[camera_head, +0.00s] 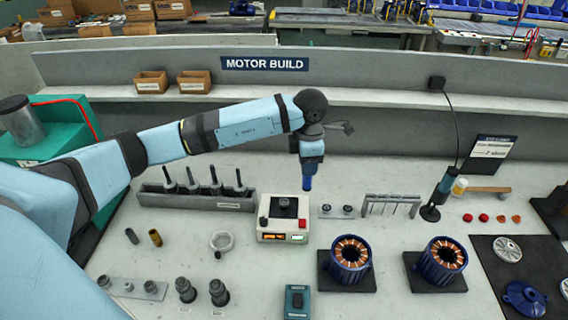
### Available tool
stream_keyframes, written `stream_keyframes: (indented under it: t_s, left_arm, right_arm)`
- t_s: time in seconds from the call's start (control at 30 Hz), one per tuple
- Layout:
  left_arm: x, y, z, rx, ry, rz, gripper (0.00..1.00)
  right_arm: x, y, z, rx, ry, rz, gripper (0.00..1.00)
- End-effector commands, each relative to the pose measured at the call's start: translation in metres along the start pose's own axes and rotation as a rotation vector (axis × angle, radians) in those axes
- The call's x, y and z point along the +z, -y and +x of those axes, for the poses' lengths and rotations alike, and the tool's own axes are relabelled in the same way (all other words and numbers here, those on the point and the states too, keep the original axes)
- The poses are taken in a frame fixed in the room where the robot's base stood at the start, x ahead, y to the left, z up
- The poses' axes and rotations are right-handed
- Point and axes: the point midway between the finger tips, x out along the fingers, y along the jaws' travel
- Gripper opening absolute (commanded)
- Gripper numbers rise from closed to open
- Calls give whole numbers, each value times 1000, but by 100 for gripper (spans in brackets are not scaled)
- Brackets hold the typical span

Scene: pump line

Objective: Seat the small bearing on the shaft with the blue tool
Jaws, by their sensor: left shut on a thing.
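My left gripper (309,160) points down over the middle of the bench, shut on the blue tool. The lower end of the blue tool (307,183) shows below the fingers, above and just right of a white box. Its upper part is hidden. Two small dark rings on a small plate (335,212), which look like bearings, lie right of the box. Several dark upright shafts (213,182) stand in a grey rack (160,200) on the left. I cannot tell which shaft or ring is the task's own. My right gripper is not in view.
The white box (271,226) has a red button and lit displays. Two blue motor housings with copper windings (350,254) (444,257) stand on black pads. A grey ring (222,241), a blue box (297,301) and a black upright tool (440,190) also stand on the bench.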

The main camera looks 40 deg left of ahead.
Motion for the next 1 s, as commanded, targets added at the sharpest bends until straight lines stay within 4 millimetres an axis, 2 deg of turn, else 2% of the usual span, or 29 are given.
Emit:
stream_keyframes:
  t_s: [0.4, 0.6, 0.8, 1.0]
  left_arm:
    - [-32, -26, 20, 5, -11, -1251, 12]
    - [-48, -36, 28, 15, -15, -1761, 12]
    - [-56, -42, 31, 24, -15, -2036, 12]
    - [-58, -43, 37, 25, -15, -2095, 12]
  right_arm:
    - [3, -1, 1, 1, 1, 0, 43]
    - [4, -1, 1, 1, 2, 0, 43]
    - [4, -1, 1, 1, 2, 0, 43]
    - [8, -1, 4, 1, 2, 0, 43]
